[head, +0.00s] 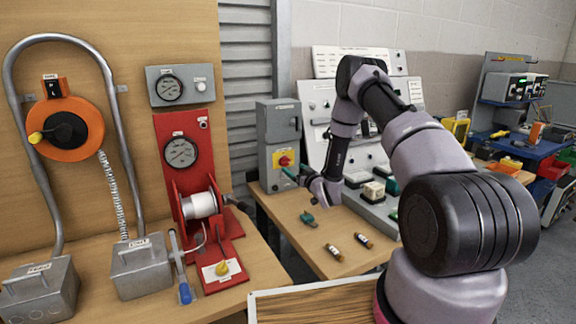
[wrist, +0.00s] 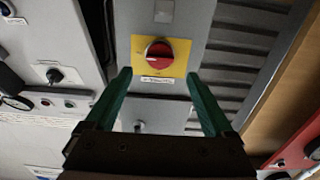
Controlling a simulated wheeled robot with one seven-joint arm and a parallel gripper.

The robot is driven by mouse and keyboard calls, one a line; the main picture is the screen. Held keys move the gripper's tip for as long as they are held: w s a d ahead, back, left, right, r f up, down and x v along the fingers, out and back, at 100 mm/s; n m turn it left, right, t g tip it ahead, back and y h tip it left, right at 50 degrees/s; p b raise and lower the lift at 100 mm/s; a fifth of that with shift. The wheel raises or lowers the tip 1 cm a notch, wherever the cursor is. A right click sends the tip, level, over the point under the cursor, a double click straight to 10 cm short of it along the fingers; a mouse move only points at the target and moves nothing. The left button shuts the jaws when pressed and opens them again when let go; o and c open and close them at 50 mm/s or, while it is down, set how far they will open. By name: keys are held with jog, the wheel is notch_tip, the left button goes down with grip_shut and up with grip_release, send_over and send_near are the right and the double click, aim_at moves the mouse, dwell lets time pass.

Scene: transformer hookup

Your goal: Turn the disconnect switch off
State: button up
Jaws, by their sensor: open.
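The disconnect switch is a red rotary knob on a yellow plate (head: 283,160), on the front of a grey box (head: 279,122) at the back of the bench. In the wrist view the red knob (wrist: 159,54) lies ahead, between and beyond my fingertips. My gripper (head: 306,180) is open, with its green fingers on either side of the knob's line and apart from it. It also shows in the wrist view (wrist: 160,88), with nothing between the fingers. The small lettering around the knob is too blurred to read.
A grey sloped panel (head: 318,100) with controls stands right of the switch box. A green item (head: 308,218) and two small cylinders (head: 348,246) lie on the wooden bench (head: 290,232). A red stand with a gauge (head: 181,153) is at left.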

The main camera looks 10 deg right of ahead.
aim_at(287, 163)
jog(key=x, duration=0.6)
jog(key=shift+w, duration=0.25)
jog(key=shift+c, duration=0.3)
jog(key=c, duration=1.3)
